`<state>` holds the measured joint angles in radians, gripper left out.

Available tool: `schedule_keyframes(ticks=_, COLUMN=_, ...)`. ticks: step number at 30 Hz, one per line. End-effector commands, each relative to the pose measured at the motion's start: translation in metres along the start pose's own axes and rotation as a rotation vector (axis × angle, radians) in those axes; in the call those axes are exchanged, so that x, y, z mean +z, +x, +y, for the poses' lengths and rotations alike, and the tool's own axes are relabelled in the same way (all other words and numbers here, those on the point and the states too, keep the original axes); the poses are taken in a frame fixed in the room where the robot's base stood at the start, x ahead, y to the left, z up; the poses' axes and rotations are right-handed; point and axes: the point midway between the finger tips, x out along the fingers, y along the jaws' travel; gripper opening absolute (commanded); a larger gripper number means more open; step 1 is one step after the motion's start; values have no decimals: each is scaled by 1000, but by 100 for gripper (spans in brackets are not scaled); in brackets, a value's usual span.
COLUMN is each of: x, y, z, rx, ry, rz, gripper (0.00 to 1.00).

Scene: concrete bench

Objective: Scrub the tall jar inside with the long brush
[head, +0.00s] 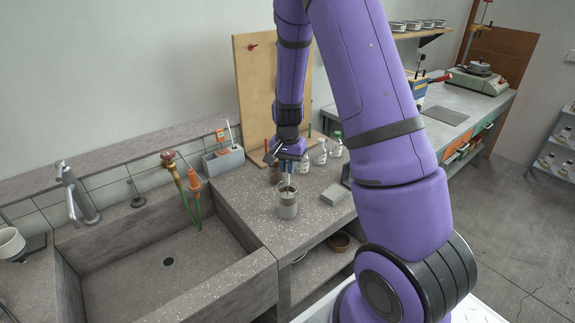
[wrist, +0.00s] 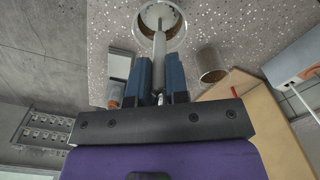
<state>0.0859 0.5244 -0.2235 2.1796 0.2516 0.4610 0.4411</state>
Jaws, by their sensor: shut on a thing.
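The tall jar (head: 288,211) stands upright on the speckled bench right of the sink. My gripper (head: 287,163) is above the jar, pointing down. In the wrist view, my gripper (wrist: 160,62) is shut on the pale handle of the long brush (wrist: 159,47). The handle runs down into the jar's mouth. The bristles are mostly hidden, so I cannot tell how deep they reach or whether they touch the wall.
A deep sink (head: 120,285) lies left of the jar. Several bottles (head: 321,155) stand behind it, and a small grey block (head: 334,194) lies to its right. A wooden board (head: 262,95) leans on the wall behind. A grey caddy (head: 223,159) stands at the back left.

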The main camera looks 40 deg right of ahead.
Motion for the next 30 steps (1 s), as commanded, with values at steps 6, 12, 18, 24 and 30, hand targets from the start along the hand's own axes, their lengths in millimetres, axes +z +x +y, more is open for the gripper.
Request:
schedule_keyframes(ticks=6, x=0, y=0, z=0, rx=0, ry=0, rz=0, gripper=0)
schedule_keyframes(ticks=12, x=0, y=-4, z=0, rx=-1, ry=0, rz=1, gripper=0)
schedule_keyframes(ticks=18, x=-1, y=-22, z=0, rx=-3, ry=1, rz=3, gripper=0)
schedule_keyframes(ticks=24, x=0, y=-42, z=-1, rx=-1, ry=-1, rz=1, gripper=0)
schedule_keyframes(ticks=30, x=0, y=-42, z=0, rx=1, ry=1, rz=-1, gripper=0)
